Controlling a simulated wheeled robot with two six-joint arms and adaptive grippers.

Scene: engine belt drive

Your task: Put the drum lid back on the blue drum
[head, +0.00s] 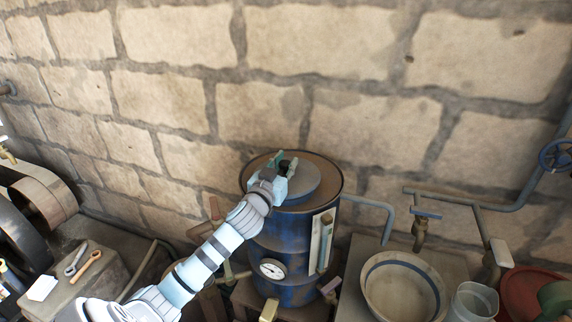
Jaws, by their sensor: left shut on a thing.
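The blue drum (290,246) stands upright against the stone wall, with a rusty brown rim at its top. The grey round drum lid (309,183) is over the drum's top, inside the outline of the rim. I cannot tell whether it rests there or is held slightly above. My left gripper (284,164) reaches in from the lower left and is shut on the lid's dark knob. My gripper and wrist hide the lid's left part. My right gripper is not in view.
A round dial gauge (271,268) and a sight glass (325,242) are on the drum's front. Pliers (76,260) lie on a block at left.

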